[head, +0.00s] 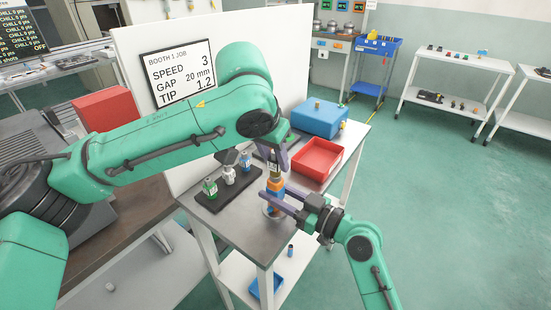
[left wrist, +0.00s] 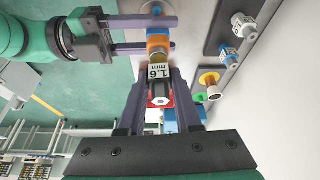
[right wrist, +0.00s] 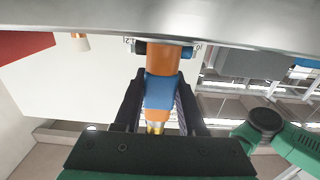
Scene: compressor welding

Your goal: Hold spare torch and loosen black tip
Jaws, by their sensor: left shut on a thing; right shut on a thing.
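The spare torch (head: 275,187), orange with a blue band, stands upright at the front of the grey bench. My right gripper (head: 279,199) is shut on its body from the right; the right wrist view shows the blue band (right wrist: 160,90) between the fingers, with a brass part (right wrist: 155,127) beyond. The black tip (left wrist: 160,86), with a white "1.6 mm" label, is in line with the torch's brass end. My left gripper (head: 276,158) is shut around this tip from above; its fingers (left wrist: 160,88) lie on both sides. Whether the tip's thread is engaged is hidden.
A dark rack (head: 215,205) with several coloured tips stands left of the torch. A red tray (head: 331,148) and a blue box (head: 320,117) stand behind right. A white panel with a sign (head: 183,76) reading "TIP 1.2" rises behind. Open floor lies right.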

